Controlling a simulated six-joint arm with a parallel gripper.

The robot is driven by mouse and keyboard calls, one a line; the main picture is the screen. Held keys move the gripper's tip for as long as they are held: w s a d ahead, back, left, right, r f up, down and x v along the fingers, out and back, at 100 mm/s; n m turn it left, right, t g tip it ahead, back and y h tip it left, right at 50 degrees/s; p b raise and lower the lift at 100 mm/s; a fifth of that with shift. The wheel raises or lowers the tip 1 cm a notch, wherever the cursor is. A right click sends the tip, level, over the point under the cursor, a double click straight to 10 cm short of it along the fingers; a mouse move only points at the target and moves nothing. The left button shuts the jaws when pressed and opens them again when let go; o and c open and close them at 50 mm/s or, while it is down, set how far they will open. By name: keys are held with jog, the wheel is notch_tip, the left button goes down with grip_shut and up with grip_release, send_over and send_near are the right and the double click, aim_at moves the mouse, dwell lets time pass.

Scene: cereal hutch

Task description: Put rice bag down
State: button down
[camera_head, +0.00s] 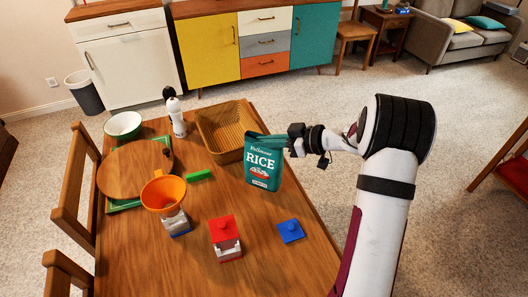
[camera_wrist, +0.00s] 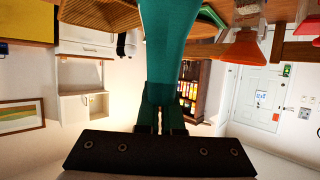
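The rice bag (camera_head: 263,164) is a teal bag with white "RICE" lettering, upright near the right edge of the table in the head view. My gripper (camera_head: 291,141) is at the bag's upper right side and is shut on it. In the wrist view, the teal bag (camera_wrist: 168,40) runs from between my fingers (camera_wrist: 160,118) to the top of the picture. I cannot tell whether the bag's bottom touches the table (camera_head: 290,262).
A wicker basket (camera_head: 222,146) stands just behind the bag. An orange funnel (camera_head: 164,194) sits on a container at left. A red-lidded container (camera_head: 224,252) and a blue lid (camera_head: 290,231) are in front. A green clip (camera_head: 199,175) and a round wooden board (camera_head: 135,170) lie left.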

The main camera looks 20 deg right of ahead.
aim_at(264, 153)
jog(key=shift+w+a+f, duration=0.1)
jog(key=shift+f, duration=2.15)
jog(key=c, duration=1.1)
grip_release()
jog(key=shift+o, duration=0.2)
